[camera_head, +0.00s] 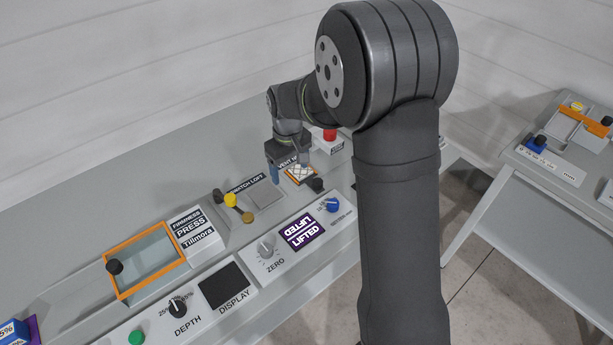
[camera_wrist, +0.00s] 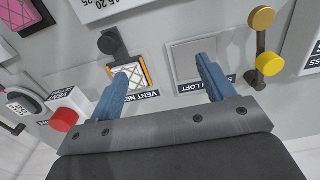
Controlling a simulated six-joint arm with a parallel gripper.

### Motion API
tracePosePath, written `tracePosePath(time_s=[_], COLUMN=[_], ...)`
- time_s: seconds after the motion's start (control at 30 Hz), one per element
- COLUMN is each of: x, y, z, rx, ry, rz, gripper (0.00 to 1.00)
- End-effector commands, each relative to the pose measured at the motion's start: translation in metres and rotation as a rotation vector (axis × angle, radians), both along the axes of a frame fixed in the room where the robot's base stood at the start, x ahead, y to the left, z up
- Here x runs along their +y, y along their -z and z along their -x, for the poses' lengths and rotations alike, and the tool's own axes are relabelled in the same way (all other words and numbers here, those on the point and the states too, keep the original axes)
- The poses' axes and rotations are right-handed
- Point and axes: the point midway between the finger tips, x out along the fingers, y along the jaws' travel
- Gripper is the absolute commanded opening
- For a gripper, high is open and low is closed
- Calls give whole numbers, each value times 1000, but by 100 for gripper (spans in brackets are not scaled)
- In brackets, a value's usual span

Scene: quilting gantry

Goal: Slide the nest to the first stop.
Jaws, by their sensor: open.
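The vent nest (camera_head: 300,173) is a small orange-edged frame with a white, dark-lined patterned pad, set in the grey console. It also shows in the wrist view (camera_wrist: 135,76), above its "VENT NEST" label. A black knob (camera_wrist: 108,43) stands close beside it, also seen in the head view (camera_head: 316,184). My gripper (camera_wrist: 162,72) has its two blue fingers spread with nothing between them. In the wrist view, one finger overlaps the nest's edge and the other overlaps the grey loft plate. I cannot tell whether either touches. No stop marking is readable.
The loft's square plate (camera_head: 265,195) and a lever with yellow knobs (camera_wrist: 265,40) lie on one side of the nest. A red button (camera_wrist: 64,120) stands on the other. An orange-framed window (camera_head: 145,262) and dials lie farther left in the head view.

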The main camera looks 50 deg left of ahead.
Motion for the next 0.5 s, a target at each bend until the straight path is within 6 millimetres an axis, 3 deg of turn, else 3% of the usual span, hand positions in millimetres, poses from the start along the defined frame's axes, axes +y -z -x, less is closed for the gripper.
tracePosePath(time_s=[0.03, 0.13, 0.4, 0.5], x=[0, -1, -16, -22], y=[0, -8, -72, -88], z=[0, -8, -62, -74], rx=[0, -1, -1, 0], ry=[2, 56, 506, 621], rz=[0, -2, -5, -2], gripper=[67, 50, 50, 50])
